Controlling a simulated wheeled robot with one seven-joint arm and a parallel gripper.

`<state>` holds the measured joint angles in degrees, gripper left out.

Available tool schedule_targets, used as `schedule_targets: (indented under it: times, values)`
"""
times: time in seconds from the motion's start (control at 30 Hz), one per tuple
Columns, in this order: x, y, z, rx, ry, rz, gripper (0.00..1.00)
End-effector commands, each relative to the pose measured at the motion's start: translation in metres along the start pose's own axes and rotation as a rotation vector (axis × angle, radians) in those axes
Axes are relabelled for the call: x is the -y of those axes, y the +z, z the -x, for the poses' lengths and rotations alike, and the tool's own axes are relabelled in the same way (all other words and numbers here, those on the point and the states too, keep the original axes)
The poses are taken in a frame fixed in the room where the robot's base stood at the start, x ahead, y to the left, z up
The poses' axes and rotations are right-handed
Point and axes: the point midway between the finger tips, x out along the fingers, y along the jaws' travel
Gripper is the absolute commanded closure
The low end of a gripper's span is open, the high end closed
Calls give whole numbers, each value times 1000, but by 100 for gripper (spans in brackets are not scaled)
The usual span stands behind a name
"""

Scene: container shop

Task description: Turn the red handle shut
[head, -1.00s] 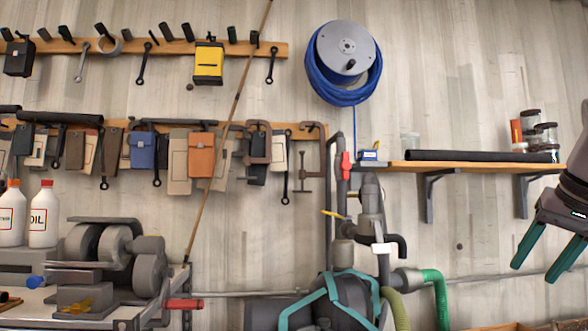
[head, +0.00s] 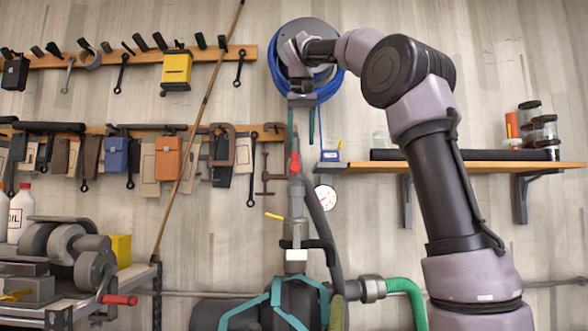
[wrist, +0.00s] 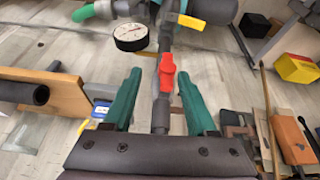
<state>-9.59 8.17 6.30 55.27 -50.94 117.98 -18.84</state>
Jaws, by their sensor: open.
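The red handle (head: 295,161) is a small lever on a valve in the upright grey pipe (head: 295,200) below the blue hose reel. It lies roughly in line with the pipe. It also shows in the wrist view (wrist: 167,73). My gripper (head: 301,138) points down at it from above, with its two teal fingers apart and empty. In the wrist view, my gripper (wrist: 158,74) has one finger on each side of the pipe, and the red handle appears between and just past the fingertips. I see no clear contact.
A yellow lever (head: 274,216) and a round gauge (head: 325,197) sit near the pipe below. A wooden shelf (head: 460,171) stands to the right, with my arm in front of it. Tools hang on the left rack (head: 270,134). A second red grip (head: 119,299) is on the bench machine.

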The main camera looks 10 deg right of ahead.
Motion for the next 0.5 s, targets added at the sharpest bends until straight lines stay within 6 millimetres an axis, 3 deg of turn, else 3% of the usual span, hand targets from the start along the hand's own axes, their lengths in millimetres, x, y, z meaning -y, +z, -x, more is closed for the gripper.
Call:
schedule_targets:
  times: [0.03,0.2,0.37,0.5]
  values:
    - [7,-11,0,2,0,-11,43]
    - [16,-26,2,7,0,-42,43]
    - [17,-29,-5,9,2,-48,43]
    - [17,-28,-25,11,1,-48,43]
